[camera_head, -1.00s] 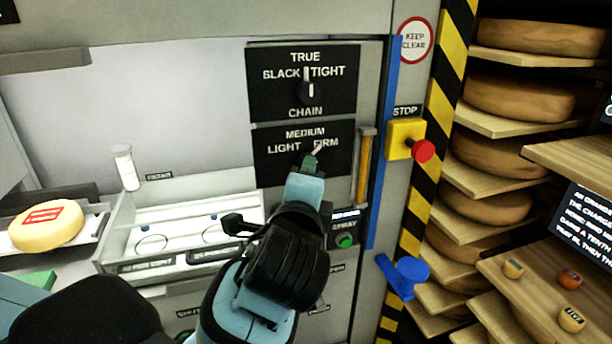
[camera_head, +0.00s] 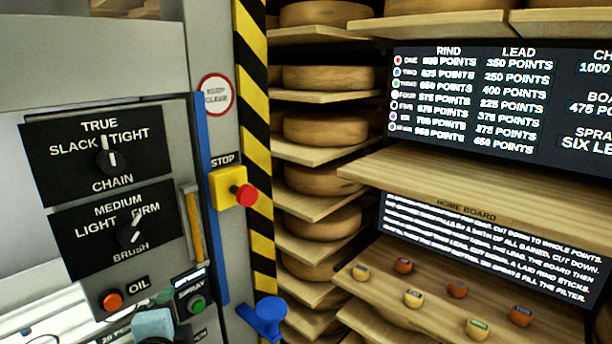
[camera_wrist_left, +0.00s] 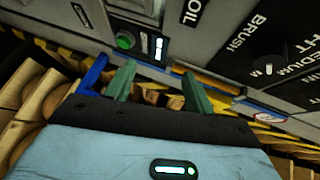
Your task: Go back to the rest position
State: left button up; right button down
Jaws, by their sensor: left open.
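My left gripper (camera_head: 155,316) is low at the bottom left of the head view, in front of the machine panel below the brush dial (camera_head: 131,235). Only its light blue body and a green fingertip show there. In the left wrist view, its two green fingers (camera_wrist_left: 158,86) are spread apart with nothing between them. The brush dial's pointer is toward FIRM, and the gripper is apart from it. The chain dial (camera_head: 109,162) above points up toward TRUE. My right gripper is not in view.
The orange OIL button (camera_head: 111,300) and green SPRAY button (camera_head: 197,305) are close to the gripper. A red STOP button (camera_head: 244,195) and blue lever (camera_head: 267,315) stick out right of them. Shelves of cheese wheels (camera_head: 326,129) and a small-cheese shelf (camera_head: 400,330) stand right.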

pick_arm(q)
jog(key=s+d+f+n+g+h, duration=0.1)
jog(key=s+d+f+n+h, duration=0.15)
jog(key=f, duration=0.85)
jog(key=s+d+f+n+g+h, duration=0.15)
jog(key=s+f, duration=0.25)
jog(key=f, duration=0.6)
jog(key=s+a+f+n+g+h, duration=0.1)
jog(key=s+f+n+g+h, duration=0.1)
jog(key=s+f+n, duration=0.6)
jog(key=s+f, duration=0.7)
jog(key=s, duration=0.1)
jog(key=shift+s+f, duration=0.15)
jog(key=shift+s, duration=0.2)
